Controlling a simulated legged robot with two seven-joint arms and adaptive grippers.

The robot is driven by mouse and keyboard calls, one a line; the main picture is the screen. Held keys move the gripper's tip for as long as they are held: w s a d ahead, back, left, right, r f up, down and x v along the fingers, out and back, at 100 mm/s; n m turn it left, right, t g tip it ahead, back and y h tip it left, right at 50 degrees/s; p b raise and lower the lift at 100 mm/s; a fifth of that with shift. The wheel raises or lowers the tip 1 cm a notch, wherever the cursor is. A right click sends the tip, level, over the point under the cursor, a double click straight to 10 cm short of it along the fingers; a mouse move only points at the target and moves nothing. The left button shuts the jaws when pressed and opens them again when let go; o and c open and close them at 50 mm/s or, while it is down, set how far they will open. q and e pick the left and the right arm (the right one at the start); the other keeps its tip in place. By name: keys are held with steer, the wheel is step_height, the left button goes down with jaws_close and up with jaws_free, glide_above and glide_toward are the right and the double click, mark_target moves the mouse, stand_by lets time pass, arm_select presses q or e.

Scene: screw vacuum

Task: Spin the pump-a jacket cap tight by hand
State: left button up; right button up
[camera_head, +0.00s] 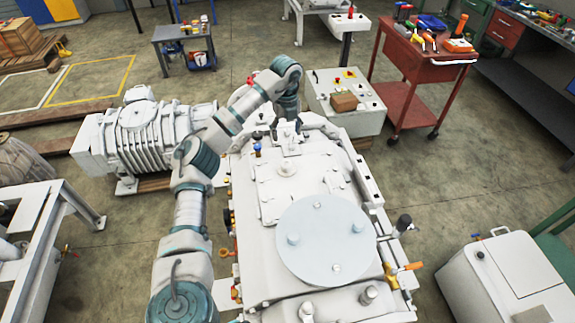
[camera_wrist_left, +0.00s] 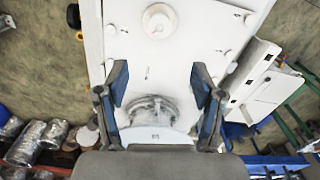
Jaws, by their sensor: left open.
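The large white pump (camera_head: 305,185) fills the middle of the head view. My left arm reaches over it, and my left gripper (camera_head: 286,132) points down at its far end. In the left wrist view the gripper (camera_wrist_left: 160,88) is open, with one dark blue finger on each side. A pale round cap-like part (camera_wrist_left: 150,110) lies between and below the fingers; I cannot tell whether they touch it. Another round white cap (camera_wrist_left: 159,20) is farther along the pump top, apart from the fingers. I cannot tell which part is the jacket cap. My right gripper is not in view.
A ribbed pump unit (camera_head: 145,140) stands left of the white pump. A control box (camera_head: 345,100) is behind it at the right, and a red tool cart (camera_head: 425,65) is farther back. A large pale disc (camera_head: 325,240) lies on the near pump top.

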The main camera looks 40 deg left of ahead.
mark_target(286, 163)
arm_select(q)
step_height(286, 163, down, 15)
steer(key=shift+r+b, duration=0.1)
steer(key=shift+b, duration=0.6)
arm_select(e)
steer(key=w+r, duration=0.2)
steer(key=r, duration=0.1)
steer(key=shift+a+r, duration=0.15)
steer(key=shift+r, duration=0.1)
arm_select(q)
steer(key=c, duration=1.2)
